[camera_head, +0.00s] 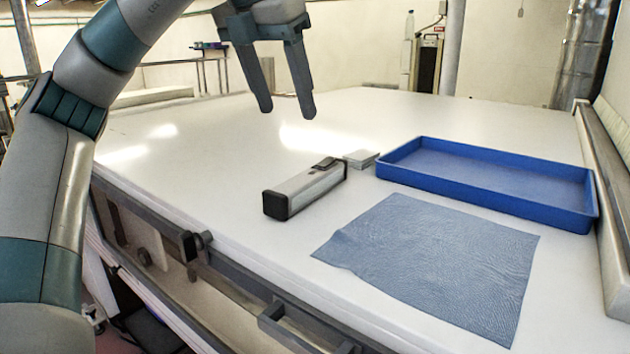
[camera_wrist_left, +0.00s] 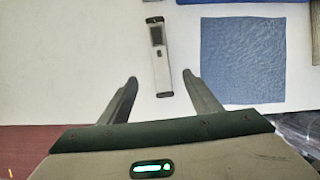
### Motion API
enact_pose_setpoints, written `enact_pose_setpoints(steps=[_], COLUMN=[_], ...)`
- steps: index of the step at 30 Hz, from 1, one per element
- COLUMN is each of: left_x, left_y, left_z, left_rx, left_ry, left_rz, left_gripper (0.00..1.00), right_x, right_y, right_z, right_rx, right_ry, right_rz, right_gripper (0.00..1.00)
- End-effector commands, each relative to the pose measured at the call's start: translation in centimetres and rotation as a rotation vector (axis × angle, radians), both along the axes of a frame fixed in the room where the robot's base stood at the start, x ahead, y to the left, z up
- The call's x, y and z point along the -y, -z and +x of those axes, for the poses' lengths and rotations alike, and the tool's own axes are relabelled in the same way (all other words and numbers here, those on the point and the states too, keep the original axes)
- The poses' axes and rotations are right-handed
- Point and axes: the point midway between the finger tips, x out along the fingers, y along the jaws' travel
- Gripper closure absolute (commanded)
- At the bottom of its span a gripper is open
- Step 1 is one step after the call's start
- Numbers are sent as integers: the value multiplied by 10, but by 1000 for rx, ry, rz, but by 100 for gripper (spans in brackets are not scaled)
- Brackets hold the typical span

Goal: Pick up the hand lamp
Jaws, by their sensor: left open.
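The hand lamp (camera_head: 305,189) is a silver bar with dark ends and a dark switch on top. It lies on the white table, left of the blue cloth. In the left wrist view the hand lamp (camera_wrist_left: 159,62) lies beyond the fingertips, in line with the space between them. My left gripper (camera_head: 288,112) is open and empty, above the table and behind the lamp in the head view. Its two fingers also show spread apart in the left wrist view (camera_wrist_left: 160,85). My right gripper is in neither view.
A blue cloth (camera_head: 435,262) lies flat right of the lamp. A blue tray (camera_head: 480,190) stands behind the cloth, and a small grey block (camera_head: 361,158) lies between lamp and tray. A raised rail (camera_head: 603,170) bounds the right side. The table's left rear is clear.

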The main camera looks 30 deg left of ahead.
Motion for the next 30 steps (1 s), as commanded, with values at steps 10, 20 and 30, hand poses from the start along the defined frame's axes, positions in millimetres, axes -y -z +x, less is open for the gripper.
enact_pose_setpoints(steps=[10,20,30], left_x=[0,0,0], left_y=[2,24,58], left_z=[1,10,24], left_rx=[-1,-3,-3], left_ry=[0,0,0], left_rz=[0,-1,0], left_gripper=[42,42,42], right_x=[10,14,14], right_y=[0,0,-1], right_z=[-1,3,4], right_rx=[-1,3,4], right_ry=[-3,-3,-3], right_rz=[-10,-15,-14], right_gripper=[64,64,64])
